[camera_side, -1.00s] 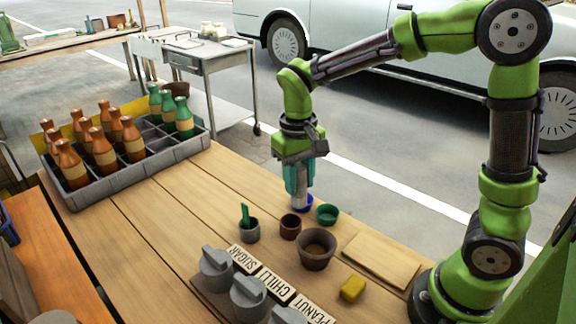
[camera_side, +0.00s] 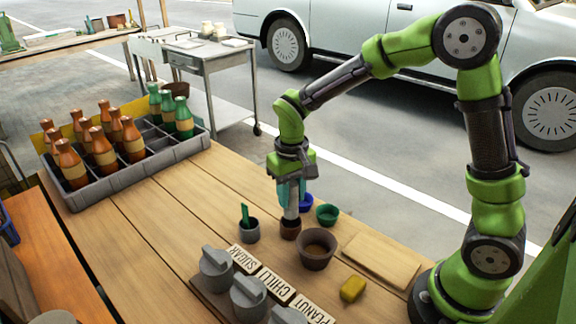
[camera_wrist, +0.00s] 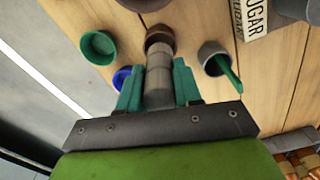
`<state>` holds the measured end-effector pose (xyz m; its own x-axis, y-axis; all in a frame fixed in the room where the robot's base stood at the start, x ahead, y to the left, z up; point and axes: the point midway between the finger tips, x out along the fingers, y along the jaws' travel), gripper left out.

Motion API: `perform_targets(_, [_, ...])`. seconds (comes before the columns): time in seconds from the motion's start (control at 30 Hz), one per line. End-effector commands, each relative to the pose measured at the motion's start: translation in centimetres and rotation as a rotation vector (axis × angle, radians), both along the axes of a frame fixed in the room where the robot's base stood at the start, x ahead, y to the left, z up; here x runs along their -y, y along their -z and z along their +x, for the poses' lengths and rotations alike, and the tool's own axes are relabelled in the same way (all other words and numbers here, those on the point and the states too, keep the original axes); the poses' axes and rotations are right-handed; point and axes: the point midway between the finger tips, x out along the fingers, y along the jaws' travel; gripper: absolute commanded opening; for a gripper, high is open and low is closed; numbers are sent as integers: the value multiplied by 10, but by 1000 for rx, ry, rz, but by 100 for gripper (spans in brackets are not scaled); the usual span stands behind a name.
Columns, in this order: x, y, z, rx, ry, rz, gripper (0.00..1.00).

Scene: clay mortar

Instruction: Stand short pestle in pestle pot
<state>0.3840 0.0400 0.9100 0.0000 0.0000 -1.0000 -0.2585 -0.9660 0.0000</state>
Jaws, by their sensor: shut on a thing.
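My gripper (camera_side: 291,193) is shut on a grey pestle (camera_side: 292,211), which points down with its lower end at the mouth of a small dark brown pot (camera_side: 290,232). In the wrist view the pestle (camera_wrist: 159,78) runs out between the teal fingers (camera_wrist: 157,88) to the brown pot (camera_wrist: 160,33). Its tip overlaps the pot's opening; I cannot tell how far inside it is. The pestle looks near upright. A larger brown clay mortar (camera_side: 316,252) stands just right of the pot.
A grey pot (camera_side: 249,232) with a green stick-like tool stands left. A green bowl (camera_side: 327,214) and blue bowl (camera_side: 306,203) stand close behind. Lidded grey jars (camera_side: 248,297), a yellow block (camera_side: 352,289) and a board (camera_side: 382,262) lie nearer. A bottle crate (camera_side: 150,168) is far left.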

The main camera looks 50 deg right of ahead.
Motion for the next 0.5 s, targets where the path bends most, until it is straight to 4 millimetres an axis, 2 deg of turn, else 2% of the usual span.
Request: perform_targets(0.5, [0,37,0,-1,1,-1,4])
